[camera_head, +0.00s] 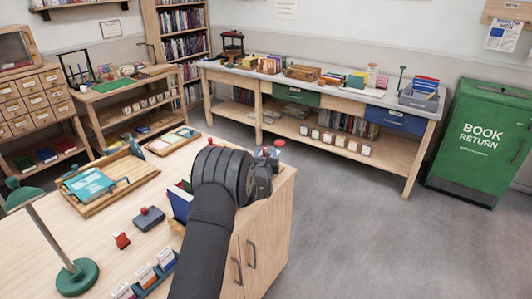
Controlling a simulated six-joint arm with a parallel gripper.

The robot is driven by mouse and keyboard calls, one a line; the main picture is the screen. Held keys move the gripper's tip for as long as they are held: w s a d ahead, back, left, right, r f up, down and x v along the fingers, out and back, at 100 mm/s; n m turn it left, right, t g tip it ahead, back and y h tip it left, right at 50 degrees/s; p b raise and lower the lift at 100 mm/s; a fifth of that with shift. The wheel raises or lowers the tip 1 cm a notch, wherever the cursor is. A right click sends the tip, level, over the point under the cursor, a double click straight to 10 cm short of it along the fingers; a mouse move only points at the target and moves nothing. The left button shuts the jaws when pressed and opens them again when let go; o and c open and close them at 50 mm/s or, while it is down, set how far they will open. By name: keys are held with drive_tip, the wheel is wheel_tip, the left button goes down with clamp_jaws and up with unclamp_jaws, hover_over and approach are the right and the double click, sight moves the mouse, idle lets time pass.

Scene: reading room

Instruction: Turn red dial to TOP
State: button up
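A small round red piece (280,143) shows just beyond my gripper at the far right corner of the wooden desk. It may be the red dial, but it is too small to tell, and no TOP mark or pointer can be read. My gripper (266,165) is over that corner, close to the red piece in the picture. My dark arm hides much of the gripper and the desk behind it. I cannot see the fingertips clearly, nor whether they touch anything.
Open floor (345,225) lies to the right.

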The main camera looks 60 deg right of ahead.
sight(266, 148)
drive_tip(key=shift+v, duration=2.95)
drive_tip(key=shift+r, duration=0.1)
drive_tip(key=s+a+r+n+t+y, duration=0.1)
drive_tip(key=s+a+r+n+y, duration=0.1)
drive_tip(key=s+r+n+y, duration=0.4)
drive_tip(key=shift+m+y, duration=0.4)
drive_tip(key=shift+m, duration=0.5)
drive_tip(key=x, duration=1.5)
drive_tip(key=shift+w+d+r, duration=0.1)
drive_tip(key=shift+w+d, duration=0.05)
drive_tip(key=shift+d, duration=0.25)
drive_tip(key=c, duration=1)
